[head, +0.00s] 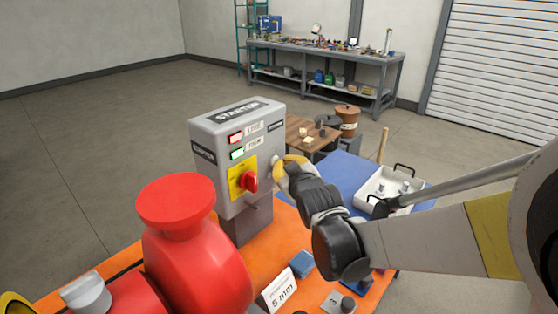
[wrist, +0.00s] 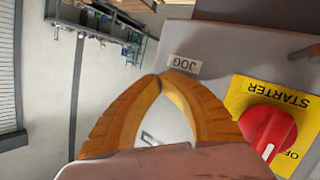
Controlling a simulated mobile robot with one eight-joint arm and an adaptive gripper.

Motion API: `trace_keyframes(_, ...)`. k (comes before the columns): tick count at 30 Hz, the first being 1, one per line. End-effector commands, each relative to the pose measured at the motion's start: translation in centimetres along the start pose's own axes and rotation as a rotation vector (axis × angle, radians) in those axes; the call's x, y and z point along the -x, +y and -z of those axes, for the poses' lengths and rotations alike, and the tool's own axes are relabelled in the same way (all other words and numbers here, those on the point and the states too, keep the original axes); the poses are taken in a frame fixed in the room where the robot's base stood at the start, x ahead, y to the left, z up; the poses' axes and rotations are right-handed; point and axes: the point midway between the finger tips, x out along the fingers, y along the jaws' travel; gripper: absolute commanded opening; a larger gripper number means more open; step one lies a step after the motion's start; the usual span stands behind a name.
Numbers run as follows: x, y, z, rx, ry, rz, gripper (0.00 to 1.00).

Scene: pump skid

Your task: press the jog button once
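In the wrist view the JOG label (wrist: 185,65) sits just beyond my fingertips, and the red knob (wrist: 267,130) is to the right. My gripper (wrist: 160,78) has its orange fingertips together, with nothing seen between the tips. In the head view my gripper (head: 280,162) is close against the box's right side. I cannot make out the jog button; the fingers likely cover it. Contact cannot be told.
A red pump body (head: 200,262) stands front left of the box. A blue mat (head: 345,172) with a white tray (head: 378,190) lies to the right. A sign reading 5 mm (head: 279,290) stands at the front. A workbench (head: 330,55) is far behind.

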Motion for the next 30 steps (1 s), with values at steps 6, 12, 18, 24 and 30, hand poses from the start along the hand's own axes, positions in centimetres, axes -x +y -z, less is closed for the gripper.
trace_keyframes(6, 0.0, 0.0, 0.0, -0.001, 0.0, 0.0, 0.0)
trace_keyframes(12, 0.6, 0.3, -0.3, -0.001, 0.0, 0.0, 0.0)
trace_keyframes(18, 1.4, 0.8, -0.7, -0.002, 0.0, -0.001, 0.0)
trace_keyframes(24, 1.4, 0.8, -0.8, 0.0, 0.0, 0.0, 0.0)
trace_keyframes(30, 1.8, 1.0, -0.9, -0.003, 0.0, 0.0, 0.0)
